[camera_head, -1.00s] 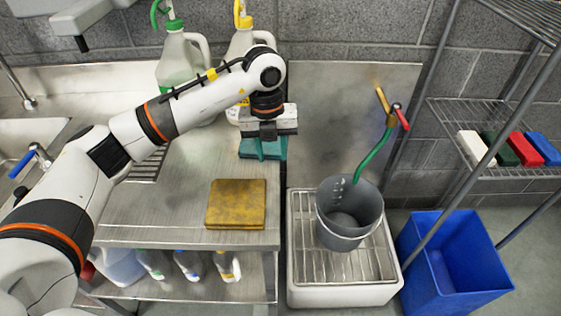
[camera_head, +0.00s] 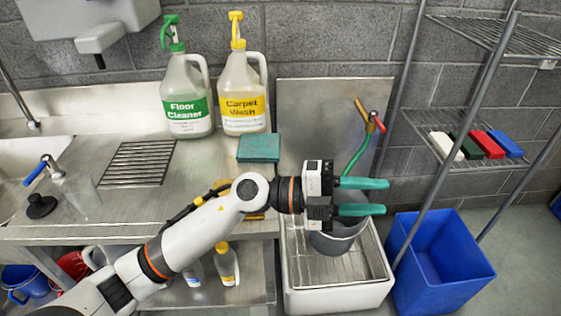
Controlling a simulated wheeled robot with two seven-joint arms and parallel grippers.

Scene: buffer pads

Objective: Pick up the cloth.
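A folded teal cloth (camera_head: 259,147) lies flat on the steel counter near its right end, in front of the yellow-labelled jug. A second, yellow-brown cloth (camera_head: 256,216) lies nearer on the counter and is almost wholly hidden behind my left arm. My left gripper (camera_head: 375,197) has teal fingers that point right, with a clear gap between them. It is open and empty, above the grey bucket (camera_head: 338,241) and to the right of both cloths, touching neither. My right gripper is not in view.
The floor cleaner jug (camera_head: 187,100) and carpet wash jug (camera_head: 243,95) stand at the counter's back. The bucket stands in a white floor basin (camera_head: 338,300). A blue bin (camera_head: 440,262) and a wire shelf with coloured blocks (camera_head: 487,145) are at right.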

